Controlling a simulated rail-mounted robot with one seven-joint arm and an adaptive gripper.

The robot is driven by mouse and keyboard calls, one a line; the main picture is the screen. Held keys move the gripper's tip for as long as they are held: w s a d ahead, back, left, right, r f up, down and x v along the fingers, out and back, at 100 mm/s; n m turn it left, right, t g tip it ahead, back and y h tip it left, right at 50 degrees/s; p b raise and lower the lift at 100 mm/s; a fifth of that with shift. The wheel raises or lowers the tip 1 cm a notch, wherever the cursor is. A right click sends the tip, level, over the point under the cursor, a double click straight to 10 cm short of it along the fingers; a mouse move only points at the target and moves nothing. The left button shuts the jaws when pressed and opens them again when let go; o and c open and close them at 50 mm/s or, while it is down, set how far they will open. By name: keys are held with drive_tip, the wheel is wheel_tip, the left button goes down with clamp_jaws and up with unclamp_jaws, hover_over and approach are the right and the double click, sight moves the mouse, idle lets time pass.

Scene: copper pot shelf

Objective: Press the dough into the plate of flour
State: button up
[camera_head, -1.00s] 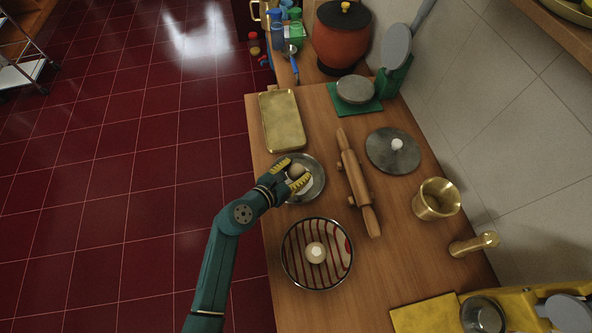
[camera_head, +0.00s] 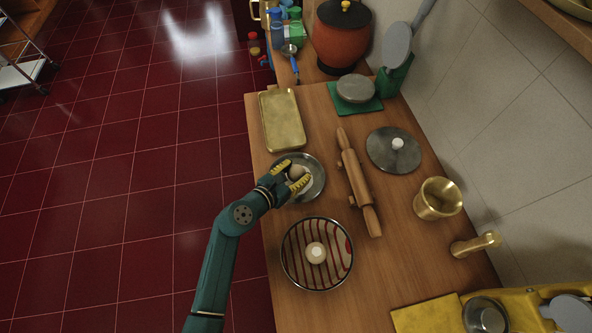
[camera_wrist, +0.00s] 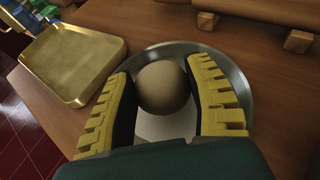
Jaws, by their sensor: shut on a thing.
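The dough is a round beige ball (camera_wrist: 164,88); it also shows in the head view (camera_head: 296,173). My gripper (camera_head: 293,175) has its yellow, toothed fingers on both sides of the ball and is shut on it. In the wrist view the fingers (camera_wrist: 165,95) flank the dough over the plate. The plate is a round grey metal dish (camera_head: 315,184), with its rim in the wrist view (camera_wrist: 238,82). Pale flour (camera_wrist: 165,124) lies on it below the dough. Whether the dough touches the flour is hard to tell.
A brass tray (camera_head: 283,121) lies behind the plate. A rolling pin (camera_head: 357,182) rests on its stand to the right. A grey lid (camera_head: 393,151) and brass mortar (camera_head: 437,199) are farther right.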

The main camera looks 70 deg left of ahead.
sight(296, 171)
drive_tip(key=shift+f+b, duration=0.45)
drive_tip(key=shift+f, duration=0.35)
drive_tip(key=shift+f, duration=0.3)
idle(0.8)
wheel_tip(296, 171, up, 9)
drive_tip(key=p, duration=0.9)
drive_tip(key=shift+f+p, duration=0.2)
drive_tip(key=shift+p, duration=0.1)
drive_tip(key=shift+f, duration=0.1)
